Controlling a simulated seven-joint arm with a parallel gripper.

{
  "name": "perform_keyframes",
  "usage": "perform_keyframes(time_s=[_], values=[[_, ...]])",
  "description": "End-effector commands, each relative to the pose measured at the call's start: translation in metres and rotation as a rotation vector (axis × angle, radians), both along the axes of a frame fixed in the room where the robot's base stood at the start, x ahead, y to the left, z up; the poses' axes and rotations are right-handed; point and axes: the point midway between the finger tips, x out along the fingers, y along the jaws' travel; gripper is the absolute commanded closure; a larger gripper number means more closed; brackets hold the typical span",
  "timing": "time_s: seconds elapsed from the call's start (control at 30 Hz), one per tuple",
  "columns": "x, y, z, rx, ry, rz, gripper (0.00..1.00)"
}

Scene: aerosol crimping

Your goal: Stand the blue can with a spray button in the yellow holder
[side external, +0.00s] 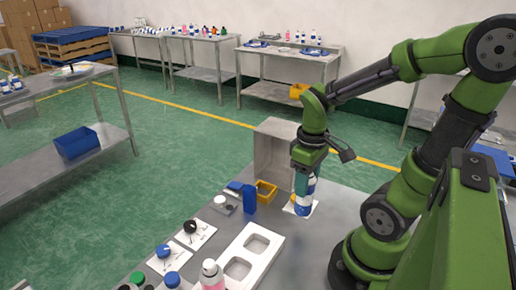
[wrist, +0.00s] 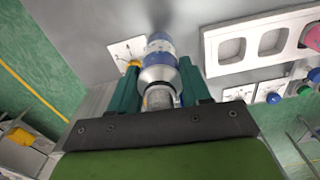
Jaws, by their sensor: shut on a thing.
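The blue and white can (side external: 303,197) is upright between the fingers of my gripper (side external: 304,178). In the wrist view the can (wrist: 160,62) shows its silver shoulder towards the palm, with green fingers on both sides. Its top is partly hidden, so I cannot make out the spray button clearly. Its base is over or on a white card (side external: 290,209); I cannot tell if it touches. A small yellow piece (wrist: 133,65) shows beside the can on that card. An open yellow box-like holder (side external: 266,193) stands to the left of the can, apart from it.
A blue block (side external: 249,199) stands left of the yellow box, and a grey upright box (side external: 277,145) behind it. A white tray with square recesses (side external: 250,248) lies in front. Cards with knobs (side external: 194,232) and a pink bottle (side external: 212,276) are at the front left.

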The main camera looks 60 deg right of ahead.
Motion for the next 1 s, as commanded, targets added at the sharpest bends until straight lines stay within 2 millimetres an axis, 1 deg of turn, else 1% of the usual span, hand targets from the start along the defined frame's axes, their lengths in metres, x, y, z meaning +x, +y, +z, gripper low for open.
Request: perform_keyframes(time_s=[0.07,0.17,0.27,0.6,0.7,0.8,0.93,1.0], values=[[-0.002,0.001,-0.002,0.002,0.01,0.053,0.72],[0.006,-0.001,-0.002,0.004,0.013,0.082,0.72],[0.022,-0.007,-0.005,0.005,0.015,0.086,0.72],[0.105,-0.036,-0.013,0.004,0.013,0.085,0.72],[0.124,-0.043,-0.015,0.004,0.012,0.085,0.72],[0.136,-0.047,-0.015,0.003,0.011,0.085,0.72],[0.144,-0.05,-0.016,0.003,0.01,0.085,0.72],[0.152,-0.052,-0.018,0.004,0.012,0.085,0.72]])
